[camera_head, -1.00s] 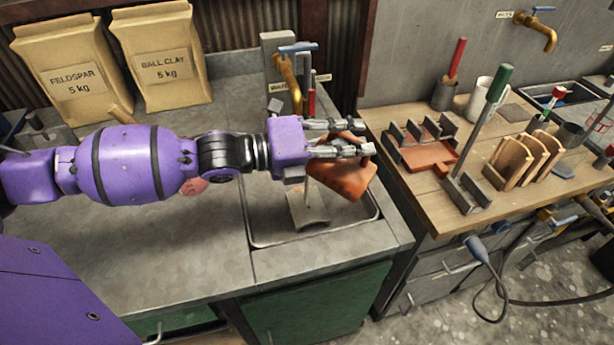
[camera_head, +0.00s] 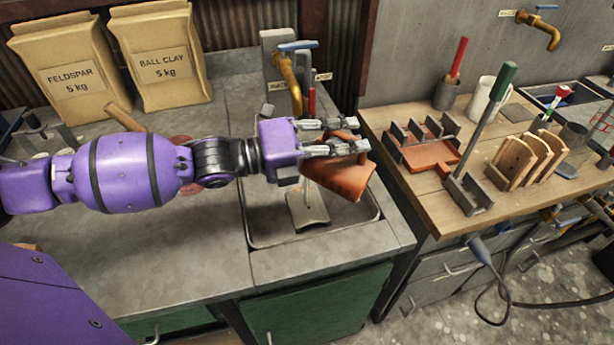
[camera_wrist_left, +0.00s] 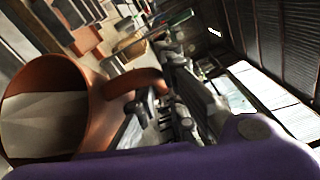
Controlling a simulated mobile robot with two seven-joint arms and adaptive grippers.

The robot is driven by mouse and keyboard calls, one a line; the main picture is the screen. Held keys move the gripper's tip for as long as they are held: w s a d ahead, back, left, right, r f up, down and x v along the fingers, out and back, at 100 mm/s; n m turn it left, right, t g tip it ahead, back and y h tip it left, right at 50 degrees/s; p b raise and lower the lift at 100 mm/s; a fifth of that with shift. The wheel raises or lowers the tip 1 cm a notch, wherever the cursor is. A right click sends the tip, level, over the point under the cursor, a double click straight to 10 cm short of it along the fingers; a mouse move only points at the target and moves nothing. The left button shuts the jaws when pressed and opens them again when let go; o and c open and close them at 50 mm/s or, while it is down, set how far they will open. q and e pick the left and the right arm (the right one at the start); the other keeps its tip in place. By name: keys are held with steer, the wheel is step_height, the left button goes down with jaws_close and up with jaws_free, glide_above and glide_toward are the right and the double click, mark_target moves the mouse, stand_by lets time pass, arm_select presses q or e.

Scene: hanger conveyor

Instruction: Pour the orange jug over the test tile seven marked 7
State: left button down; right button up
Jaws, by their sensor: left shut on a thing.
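The orange jug (camera_head: 343,179) is held tilted above the sink basin. My left gripper (camera_head: 352,137) is shut on its handle side. The left wrist view shows the jug's round mouth (camera_wrist_left: 95,103), with a pale grey-beige surface inside, and its curved handle (camera_wrist_left: 135,82) at the fingers. A small grey tile (camera_head: 307,210) leans in the basin below and slightly left of the jug. A thin pale vertical line stands just above the tile; I cannot tell whether it is liquid. No number is readable on the tile. My right gripper is not in view.
The sink basin (camera_head: 262,238) is set into the grey counter. A tap (camera_head: 290,75) with a blue lever stands behind it. The wooden bench (camera_head: 410,195) at right carries an orange tray (camera_head: 425,155), racks and tools. Two clay bags (camera_head: 68,75) stand at back left.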

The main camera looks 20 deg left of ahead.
arm_select(q)
steer(key=shift+r, duration=0.1)
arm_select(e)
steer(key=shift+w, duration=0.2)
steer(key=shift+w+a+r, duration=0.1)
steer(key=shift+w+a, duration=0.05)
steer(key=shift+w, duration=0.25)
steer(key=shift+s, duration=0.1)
arm_select(q)
steer(key=shift+a+f, duration=0.2)
steer(key=shift+f, duration=0.05)
steer(key=shift+w+a+f+n+t+h+b, duration=0.1)
steer(key=shift+a+n+t+h+b, duration=0.2)
steer(key=shift+a+n+h+b, duration=0.15)
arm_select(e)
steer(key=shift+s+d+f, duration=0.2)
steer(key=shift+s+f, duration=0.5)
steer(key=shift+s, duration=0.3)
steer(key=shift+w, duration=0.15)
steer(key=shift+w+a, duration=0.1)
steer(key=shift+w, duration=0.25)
